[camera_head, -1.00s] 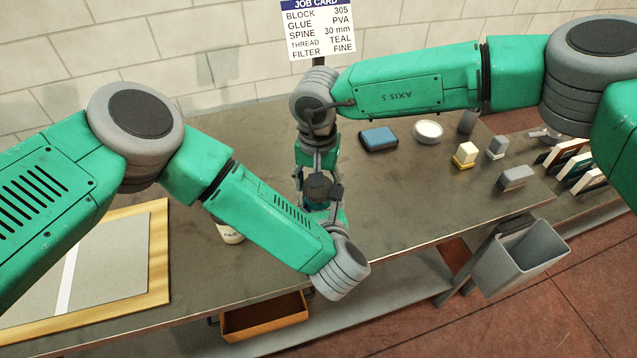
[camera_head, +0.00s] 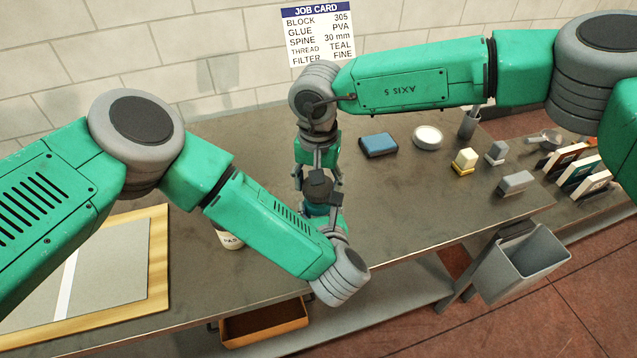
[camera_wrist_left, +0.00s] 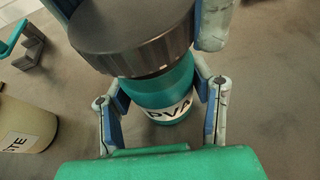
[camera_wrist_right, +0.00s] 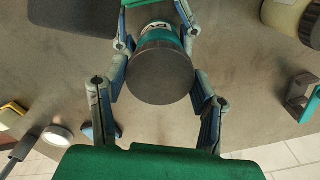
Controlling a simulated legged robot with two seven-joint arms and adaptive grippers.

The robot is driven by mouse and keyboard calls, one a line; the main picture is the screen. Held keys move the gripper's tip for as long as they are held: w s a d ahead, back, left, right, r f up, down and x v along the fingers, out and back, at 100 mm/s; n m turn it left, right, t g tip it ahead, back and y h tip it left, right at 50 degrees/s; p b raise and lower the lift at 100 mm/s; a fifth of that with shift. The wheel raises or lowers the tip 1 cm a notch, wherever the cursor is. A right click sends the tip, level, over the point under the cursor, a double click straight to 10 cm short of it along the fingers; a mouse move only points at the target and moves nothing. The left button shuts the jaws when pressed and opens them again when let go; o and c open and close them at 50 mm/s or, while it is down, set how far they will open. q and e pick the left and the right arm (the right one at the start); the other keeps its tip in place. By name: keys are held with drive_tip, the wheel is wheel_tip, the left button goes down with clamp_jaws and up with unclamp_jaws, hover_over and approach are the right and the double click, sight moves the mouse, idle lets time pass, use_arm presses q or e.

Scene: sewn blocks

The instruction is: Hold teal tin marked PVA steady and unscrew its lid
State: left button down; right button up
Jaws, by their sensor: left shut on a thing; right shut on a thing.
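The teal tin (camera_wrist_left: 165,92) marked PVA stands upright, its label partly covered in the left wrist view. Its wide dark lid (camera_wrist_right: 160,72) sits on top; it also shows in the head view (camera_head: 318,184). My left gripper (camera_wrist_left: 162,85) is shut on the tin's body, one finger on each side. My right gripper (camera_wrist_right: 159,80) is shut on the lid from above, fingers on opposite sides. In the head view, my left wrist hides the tin's lower part. I cannot tell whether the lid is loosened.
A cream jar (camera_head: 230,240) stands left of the tin. A blue pad (camera_head: 379,143), a round white dish (camera_head: 428,137) and small blocks lie to the right. A framed board (camera_head: 115,260) lies at left. A grey bin (camera_head: 530,258) hangs off the front edge.

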drive_tip(key=shift+r, duration=1.95)
use_arm(q)
drive_tip(key=c, duration=0.6)
unclamp_jaws()
use_arm(e)
drive_tip(key=shift+w, duration=0.1)
use_arm(q)
drive_tip(key=v, duration=1.1)
drive_tip(key=shift+s+d, duration=0.15)
drive_tip(key=shift+s, duration=0.2)
